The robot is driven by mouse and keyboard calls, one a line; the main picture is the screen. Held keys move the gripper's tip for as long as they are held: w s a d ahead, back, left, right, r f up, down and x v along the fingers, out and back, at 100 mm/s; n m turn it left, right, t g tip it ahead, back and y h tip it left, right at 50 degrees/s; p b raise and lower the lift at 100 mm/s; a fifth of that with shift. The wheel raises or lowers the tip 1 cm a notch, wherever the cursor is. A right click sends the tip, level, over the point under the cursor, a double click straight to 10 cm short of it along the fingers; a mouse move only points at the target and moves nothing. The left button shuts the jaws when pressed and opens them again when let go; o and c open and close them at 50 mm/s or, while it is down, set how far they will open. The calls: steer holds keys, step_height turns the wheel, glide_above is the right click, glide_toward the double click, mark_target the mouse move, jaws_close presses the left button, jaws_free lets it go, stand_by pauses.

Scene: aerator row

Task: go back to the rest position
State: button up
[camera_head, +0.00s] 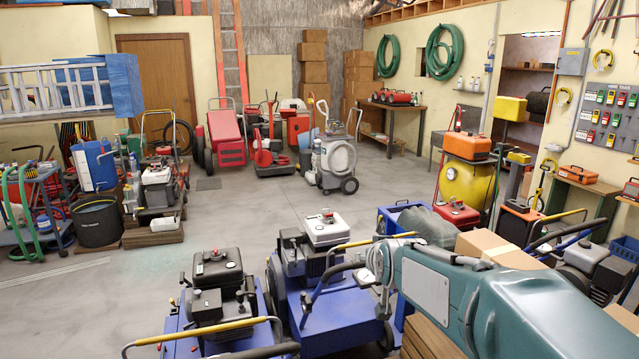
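My gripper does not show in the body camera view, so I cannot see its fingers or whether it holds anything. A blue-decked aerator with a black engine (217,285) stands at the lower middle. Beside it on the right is another blue aerator with a white-topped engine (326,232). Both are upright on the floor. A large teal shape with a grey panel covers the lower right corner and hides part of what is behind it; I cannot tell whether it is part of me.
The grey concrete floor (240,210) is open in the middle. A grey wheeled machine (338,158) and a red cart (225,135) stand farther back. A black tub (97,222) and other equipment line the left. A yellow tank machine (467,182) and cardboard boxes crowd the right.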

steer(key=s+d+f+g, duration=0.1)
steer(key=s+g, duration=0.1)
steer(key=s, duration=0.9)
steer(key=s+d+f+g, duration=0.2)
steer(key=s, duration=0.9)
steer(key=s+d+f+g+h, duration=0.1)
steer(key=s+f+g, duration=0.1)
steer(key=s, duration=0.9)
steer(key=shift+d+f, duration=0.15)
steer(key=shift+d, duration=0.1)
